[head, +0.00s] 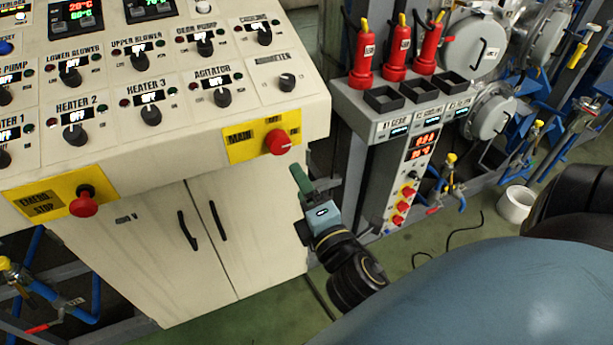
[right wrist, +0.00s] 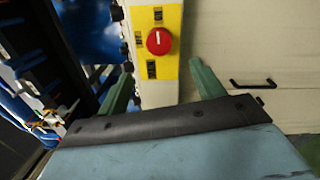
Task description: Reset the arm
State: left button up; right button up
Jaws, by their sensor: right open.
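My right gripper (head: 308,184) is in front of the control cabinet, below and just right of the red MAIN knob (head: 279,141) on its yellow plate. In the right wrist view my right gripper (right wrist: 162,85) shows two green fingers spread apart with nothing between them. The MAIN knob (right wrist: 159,41) appears beyond and between the fingers, apart from them. My left gripper is not in either view.
The control cabinet (head: 160,250) with knobs and a red emergency stop (head: 84,202) fills the left. A grey unit (head: 400,150) with red-handled devices stands to the right. A white cylinder (head: 515,204) is on the green floor. Pipes and valves are behind.

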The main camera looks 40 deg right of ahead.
jog(key=shift+s+a, duration=0.15)
jog(key=shift+s, duration=0.5)
jog(key=s+a+f+m+g+y+b, duration=0.1)
jog(key=s+a+f+m+g+y, duration=0.15)
jog(key=f, duration=1.05)
jog(key=s+a+f+m+g+y+b, duration=0.1)
jog(key=s+a+f+m+g, duration=0.15)
jog(key=f, duration=0.95)
jog(key=s+a+f+m+g+y+b, duration=0.1)
jog(key=a+f+m+g, duration=0.15)
jog(key=f, duration=1.05)
jog(key=s+d+f+m+g+b, duration=0.1)
jog(key=s+d+f+m+g, duration=0.2)
jog(key=s+f, duration=0.7)
jog(key=s+d+f+m+g+b, duration=0.1)
jog(key=s+d+f+m+g, duration=0.2)
jog(key=s+f+g, duration=0.3)
jog(key=s+f+m, duration=0.1)
jog(key=s+f, duration=0.3)
jog(key=s, duration=0.5)
jog(key=shift+s+d+f, duration=0.25)
jog(key=shift+s+d, duration=0.05)
jog(key=shift+d, duration=0.1)
